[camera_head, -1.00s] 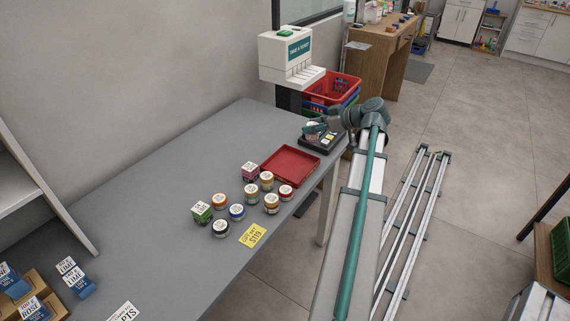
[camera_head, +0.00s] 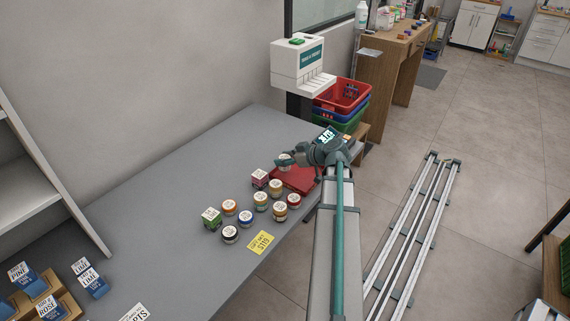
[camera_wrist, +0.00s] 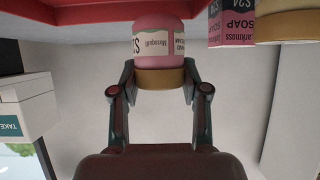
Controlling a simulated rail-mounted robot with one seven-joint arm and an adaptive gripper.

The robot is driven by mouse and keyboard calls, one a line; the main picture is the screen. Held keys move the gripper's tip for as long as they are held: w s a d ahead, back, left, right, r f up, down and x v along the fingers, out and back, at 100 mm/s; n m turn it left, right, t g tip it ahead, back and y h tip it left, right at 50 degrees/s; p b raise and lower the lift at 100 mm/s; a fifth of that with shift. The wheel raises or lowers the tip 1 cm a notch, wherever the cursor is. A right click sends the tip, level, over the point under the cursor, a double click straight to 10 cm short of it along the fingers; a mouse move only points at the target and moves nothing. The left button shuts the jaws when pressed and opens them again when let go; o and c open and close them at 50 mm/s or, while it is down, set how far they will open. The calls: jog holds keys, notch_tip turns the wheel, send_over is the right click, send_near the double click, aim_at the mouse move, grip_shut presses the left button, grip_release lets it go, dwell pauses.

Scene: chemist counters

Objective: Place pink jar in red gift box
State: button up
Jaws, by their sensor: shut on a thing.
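The pink jar (camera_wrist: 158,40) has a gold lid and a white label, and it shows between the fingers in the wrist view. My gripper (camera_wrist: 160,85) is shut on it at the lid. In the head view my gripper (camera_head: 286,163) is over the left far part of the red gift box (camera_head: 303,186), a shallow open red tray on the grey counter. My gripper and wrist partly cover the box there. Red edges of it show along the top of the wrist view (camera_wrist: 110,14). Whether the jar touches the box floor I cannot tell.
A pink soap box (camera_head: 260,178) stands just left of the red box and shows in the wrist view (camera_wrist: 232,25). Several lidded jars (camera_head: 261,200) and a green box (camera_head: 211,218) stand nearer. A small screen device (camera_head: 326,135) is at the far corner.

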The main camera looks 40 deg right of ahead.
notch_tip(320, 180, down, 2)
jog(key=shift+f+p, duration=0.25)
jog(key=shift+p, duration=0.25)
jog(key=shift+f, duration=0.15)
jog(key=shift+f+b, duration=0.25)
jog(key=shift+b, duration=0.1)
jog(key=o, duration=1.2)
jog(key=shift+r, duration=0.1)
jog(key=shift+r+p, duration=0.15)
jog(key=shift+p, duration=0.2)
jog(key=b+v, duration=0.2)
jog(key=v, duration=1)
jog(key=shift+d, duration=0.1)
